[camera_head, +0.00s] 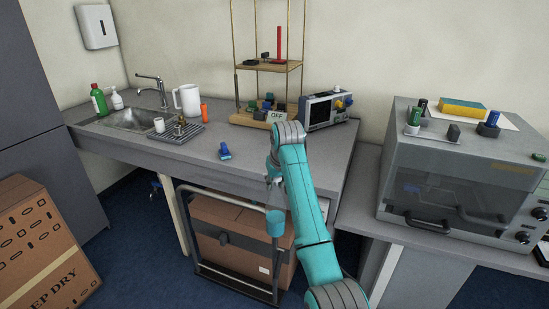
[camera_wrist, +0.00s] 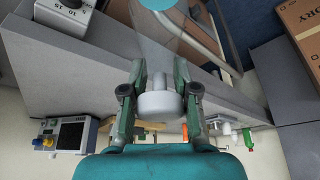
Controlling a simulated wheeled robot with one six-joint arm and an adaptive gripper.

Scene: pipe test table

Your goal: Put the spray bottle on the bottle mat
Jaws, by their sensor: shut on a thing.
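My gripper (camera_wrist: 160,92) is shut on the white top of the spray bottle (camera_wrist: 158,104). The bottle has a see-through body and a teal part at its lower end, which shows in the head view (camera_head: 275,223). It hangs roughly upright in front of the counter's front edge, over the floor and the cart. My arm hides part of my gripper in the head view. I cannot make out a bottle mat in either view.
The counter (camera_head: 250,155) has free room around a small blue object (camera_head: 224,151). A ribbed tray (camera_head: 190,135) lies beside the sink (camera_head: 130,118). A wooden stand (camera_head: 240,118) and an instrument (camera_head: 325,110) stand behind. A cart with a carton (camera_head: 235,240) stands below.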

